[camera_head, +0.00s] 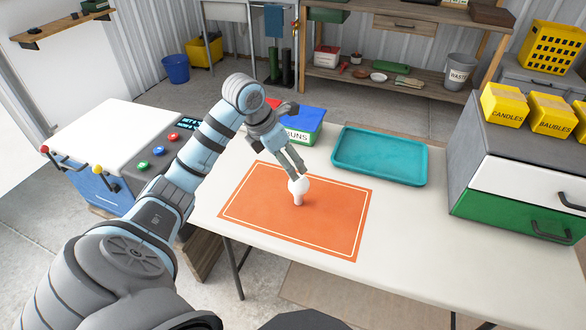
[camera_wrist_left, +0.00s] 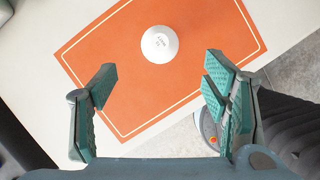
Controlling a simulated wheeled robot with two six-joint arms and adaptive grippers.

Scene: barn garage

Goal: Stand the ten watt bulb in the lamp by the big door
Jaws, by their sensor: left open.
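A white bulb (camera_head: 298,190) stands upright on the orange mat (camera_head: 250,205) on the white table, round end up. In the left wrist view the bulb (camera_wrist_left: 159,44) is seen from above, with small print on its top too small to read. My left gripper (camera_head: 292,170) is just above and behind the bulb in the head view. In the wrist view my left gripper (camera_wrist_left: 158,88) is open, its fingers wide apart with nothing between them, and the bulb lies beyond the fingertips. No lamp and no big door can be made out. My right gripper is not in view.
A teal tray (camera_head: 425,160) lies on the table right of the mat. A blue, green-sided box (camera_head: 310,125) stands behind my left gripper. A drawer cabinet (camera_head: 520,170) stands at the right. The table's front right is clear.

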